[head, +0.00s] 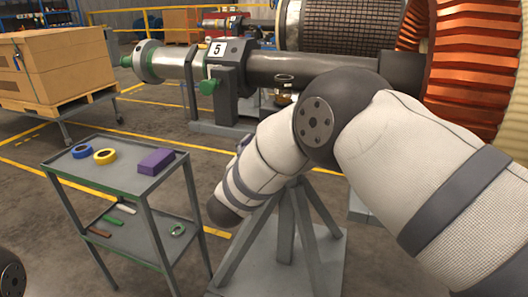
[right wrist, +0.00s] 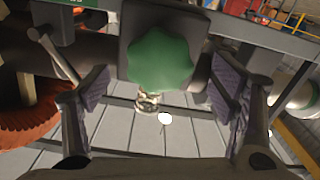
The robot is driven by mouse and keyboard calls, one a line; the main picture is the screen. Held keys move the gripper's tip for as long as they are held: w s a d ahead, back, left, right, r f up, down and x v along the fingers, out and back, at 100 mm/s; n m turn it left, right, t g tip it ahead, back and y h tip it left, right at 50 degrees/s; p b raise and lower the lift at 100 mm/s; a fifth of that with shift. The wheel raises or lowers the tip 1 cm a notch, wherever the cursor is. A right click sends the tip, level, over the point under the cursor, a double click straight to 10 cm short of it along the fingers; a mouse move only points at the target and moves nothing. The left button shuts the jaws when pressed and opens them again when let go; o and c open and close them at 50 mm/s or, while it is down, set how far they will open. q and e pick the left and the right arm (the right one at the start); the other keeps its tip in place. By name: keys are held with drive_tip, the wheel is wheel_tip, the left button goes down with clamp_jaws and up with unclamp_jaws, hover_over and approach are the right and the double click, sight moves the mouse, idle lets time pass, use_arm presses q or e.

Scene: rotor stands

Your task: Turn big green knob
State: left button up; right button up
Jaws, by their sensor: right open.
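The big green knob (head: 208,86) sits on the side of the grey rotor stand marked 5 (head: 230,75). In the right wrist view the lobed green knob (right wrist: 160,60) faces me on a dark block, between and beyond the two finger pads. My right gripper (right wrist: 160,92) is open, with one pad on each side and a gap to the knob; I see no contact. My left gripper is not in view.
A grey cart (head: 120,185) holds tape rolls, a purple box (head: 156,161) and, on its lower shelf, small tools. A dark shaft (head: 310,70) runs right to a large orange rotor (head: 470,60). Cardboard boxes (head: 60,62) stand on a pallet at left. Floor between cart and stand is clear.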

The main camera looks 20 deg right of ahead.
drive_tip(key=v, duration=0.7)
drive_tip(key=s+d+f+n+g+y+p, duration=0.1)
drive_tip(key=s+d+f+n+y, duration=0.15)
drive_tip(key=f, duration=0.55)
drive_tip(key=s+d+f+n+g+y, duration=0.1)
drive_tip(key=s+f+n+g+y, duration=0.2)
drive_tip(key=f, duration=0.4)
drive_tip(key=s+d+f+g+y, duration=0.3)
drive_tip(key=s+f, duration=0.8)
drive_tip(key=s, duration=0.3)
use_arm(q)
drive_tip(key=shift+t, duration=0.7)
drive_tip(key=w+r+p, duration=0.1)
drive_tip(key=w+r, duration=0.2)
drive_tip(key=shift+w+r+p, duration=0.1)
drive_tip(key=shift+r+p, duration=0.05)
drive_tip(key=shift+p, duration=0.2)
use_arm(e)
drive_tip(key=s+d+f+m+g+y, duration=0.1)
drive_tip(key=s+g, duration=0.9)
drive_tip(key=s, duration=2.1)
drive_tip(key=shift+s+d+g, duration=0.3)
drive_tip(key=shift+s+d, duration=0.1)
drive_tip(key=shift+d, duration=0.6)
drive_tip(key=shift+w+f+y, duration=0.1)
drive_tip(key=shift+f+y, duration=0.05)
drive_tip(key=shift+y, duration=0.1)
